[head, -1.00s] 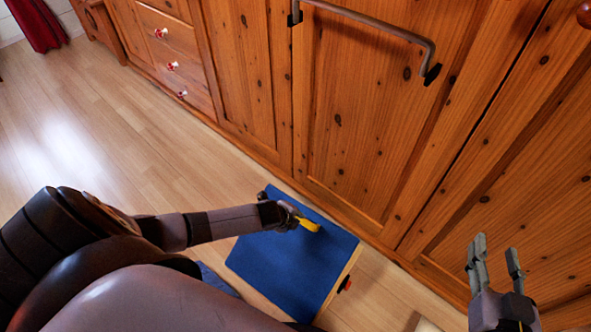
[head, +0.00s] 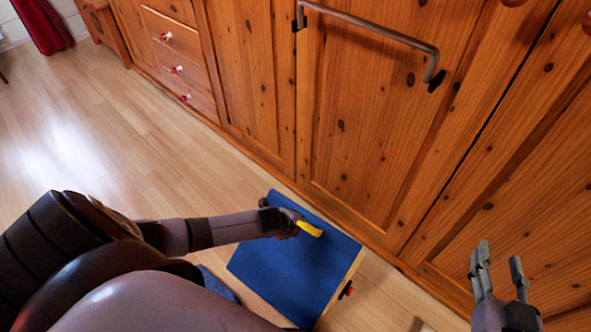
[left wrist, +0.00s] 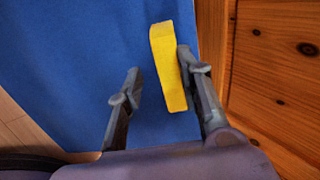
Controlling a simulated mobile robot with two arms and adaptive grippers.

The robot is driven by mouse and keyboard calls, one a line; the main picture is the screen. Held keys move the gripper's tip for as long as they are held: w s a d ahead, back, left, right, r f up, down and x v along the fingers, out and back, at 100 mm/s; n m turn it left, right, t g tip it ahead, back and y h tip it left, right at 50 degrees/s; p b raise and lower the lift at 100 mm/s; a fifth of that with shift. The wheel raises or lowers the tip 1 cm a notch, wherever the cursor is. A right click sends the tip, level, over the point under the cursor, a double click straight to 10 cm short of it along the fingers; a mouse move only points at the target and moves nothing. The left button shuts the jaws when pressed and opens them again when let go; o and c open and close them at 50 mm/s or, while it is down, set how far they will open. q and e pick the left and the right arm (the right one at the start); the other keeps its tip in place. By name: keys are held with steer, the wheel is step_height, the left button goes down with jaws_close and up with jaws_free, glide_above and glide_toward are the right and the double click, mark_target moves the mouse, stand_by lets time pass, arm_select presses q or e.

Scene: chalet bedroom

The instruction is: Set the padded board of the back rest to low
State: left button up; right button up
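The blue padded board (head: 290,268) of the back rest is near the floor in front of the wooden cupboard, with a pale wood edge; its exact tilt is hard to tell. A yellow bar (head: 312,229) shows over its upper part. My left gripper (head: 296,223) is at this bar. In the left wrist view, the left gripper (left wrist: 165,90) is open, with the yellow bar (left wrist: 168,68) between its fingers, close beside the right one; contact is unclear. The blue board (left wrist: 70,60) lies behind. My right gripper (head: 500,272) is open and empty at the lower right.
The cupboard (head: 370,130) with a metal rail (head: 375,32) stands close behind the board. Drawers (head: 178,50) are at the upper left. A dark and red knob (head: 346,290) sits at the board's right edge. Bare floor (head: 90,140) lies to the left.

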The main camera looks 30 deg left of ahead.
arm_select(q)
steer(key=shift+r, duration=0.1)
steer(key=v, duration=1.1)
steer(key=shift+s+r, duration=0.25)
steer(key=shift+r, duration=0.1)
